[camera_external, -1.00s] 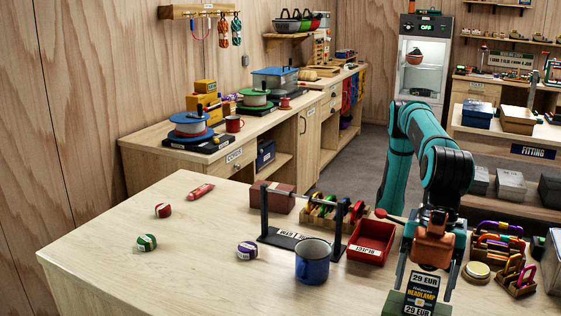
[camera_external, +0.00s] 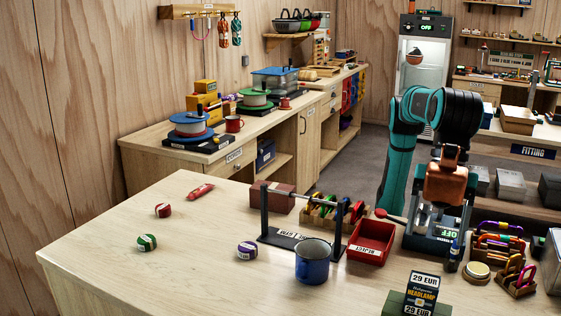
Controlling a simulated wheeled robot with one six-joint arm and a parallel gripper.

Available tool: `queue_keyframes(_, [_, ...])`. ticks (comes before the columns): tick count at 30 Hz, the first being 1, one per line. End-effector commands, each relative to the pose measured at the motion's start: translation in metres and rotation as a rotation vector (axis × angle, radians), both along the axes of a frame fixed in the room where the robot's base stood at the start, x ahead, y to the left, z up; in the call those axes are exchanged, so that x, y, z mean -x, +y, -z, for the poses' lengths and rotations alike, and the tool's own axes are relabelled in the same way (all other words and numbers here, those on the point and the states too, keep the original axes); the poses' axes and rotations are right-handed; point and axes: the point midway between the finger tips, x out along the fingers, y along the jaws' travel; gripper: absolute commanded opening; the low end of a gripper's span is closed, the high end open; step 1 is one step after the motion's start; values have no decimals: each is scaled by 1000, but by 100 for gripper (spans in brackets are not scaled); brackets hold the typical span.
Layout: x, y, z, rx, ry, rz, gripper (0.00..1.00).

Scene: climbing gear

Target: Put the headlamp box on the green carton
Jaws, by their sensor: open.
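The headlamp box (camera_external: 423,288), black with a yellow name and a "29 EUR" label, stands upright on the green carton (camera_external: 393,302) at the bottom edge of the picture. The carton's lower part is cut off by the frame. My gripper (camera_external: 444,196), copper-coloured, is up and behind the box, clear of it. It is open and holds nothing that I can see; its fingertips are hard to make out.
A blue mug (camera_external: 312,262) stands left of the carton. A red tray (camera_external: 371,240), a black bar stand (camera_external: 290,241) and a rack of coloured gear (camera_external: 498,243) are behind. Several small rolls lie at the left, where much of the tabletop (camera_external: 190,270) is bare.

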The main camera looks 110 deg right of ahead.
Motion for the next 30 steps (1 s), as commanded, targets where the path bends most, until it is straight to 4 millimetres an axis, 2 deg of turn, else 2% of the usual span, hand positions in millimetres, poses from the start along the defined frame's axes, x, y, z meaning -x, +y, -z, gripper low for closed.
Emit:
queue_keyframes(6, [4,-4,-13,0,0,0,74])
queue_keyframes(14, [3,-5,-14,-1,0,1,74])
queue_keyframes(17, [-4,-17,-18,-13,-8,11,74])
queue_keyframes(20, [-21,-46,-27,-44,-28,35,74])
queue_keyframes(24, [-51,-107,-41,-110,-75,87,74])
queue_keyframes(30, [-81,-201,-56,-202,-159,163,74])
